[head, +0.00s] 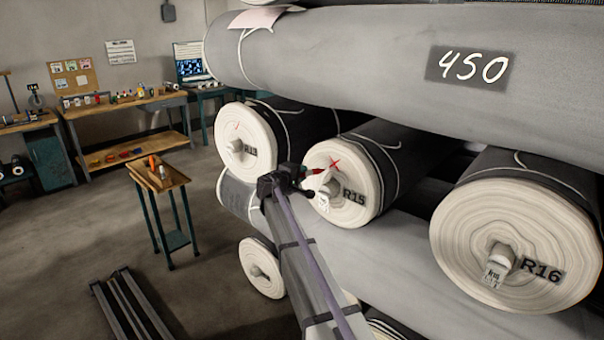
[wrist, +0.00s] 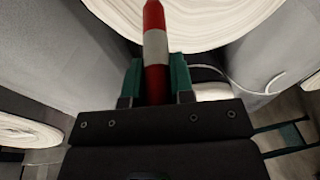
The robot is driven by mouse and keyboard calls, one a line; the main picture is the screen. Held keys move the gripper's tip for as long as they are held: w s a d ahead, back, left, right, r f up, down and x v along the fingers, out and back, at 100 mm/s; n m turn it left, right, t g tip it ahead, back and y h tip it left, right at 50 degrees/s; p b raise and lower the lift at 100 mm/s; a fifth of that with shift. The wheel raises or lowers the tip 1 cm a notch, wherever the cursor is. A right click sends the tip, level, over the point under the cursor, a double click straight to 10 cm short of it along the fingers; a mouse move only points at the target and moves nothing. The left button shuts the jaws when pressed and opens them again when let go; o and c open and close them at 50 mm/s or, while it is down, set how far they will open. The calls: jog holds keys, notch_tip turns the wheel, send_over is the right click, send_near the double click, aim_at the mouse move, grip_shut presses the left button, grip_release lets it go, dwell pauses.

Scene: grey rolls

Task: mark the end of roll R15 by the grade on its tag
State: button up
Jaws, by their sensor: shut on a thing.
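Roll R15 (head: 365,205) lies in the middle of the stack with its pale end facing me. A red cross is on the upper part of that end. Its small white tag (head: 323,201) hangs by the core; the writing is too small to read. My gripper (head: 303,177) is in front of the left side of this end, shut on a red marker (head: 319,172) with a white band. The marker also shows in the wrist view (wrist: 155,50), pointing at the pale roll end (wrist: 215,22). I cannot tell whether its tip touches.
Roll R16 (head: 475,225) is at right with a tag; another roll (head: 262,140) at left bears a small red mark. A large roll labelled 450 (head: 370,50) lies above. A small stand (head: 172,175) with markers and benches (head: 130,102) are at left, with open floor between.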

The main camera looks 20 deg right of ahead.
jog(key=shift+w+a+f+v, duration=0.1)
jog(key=shift+v, duration=0.9)
jog(key=shift+w+a+f+v, duration=0.1)
jog(key=shift+f+v, duration=0.05)
jog(key=shift+v, duration=0.8)
jog(key=shift+w+a+f+v, duration=0.1)
jog(key=shift+v, duration=0.9)
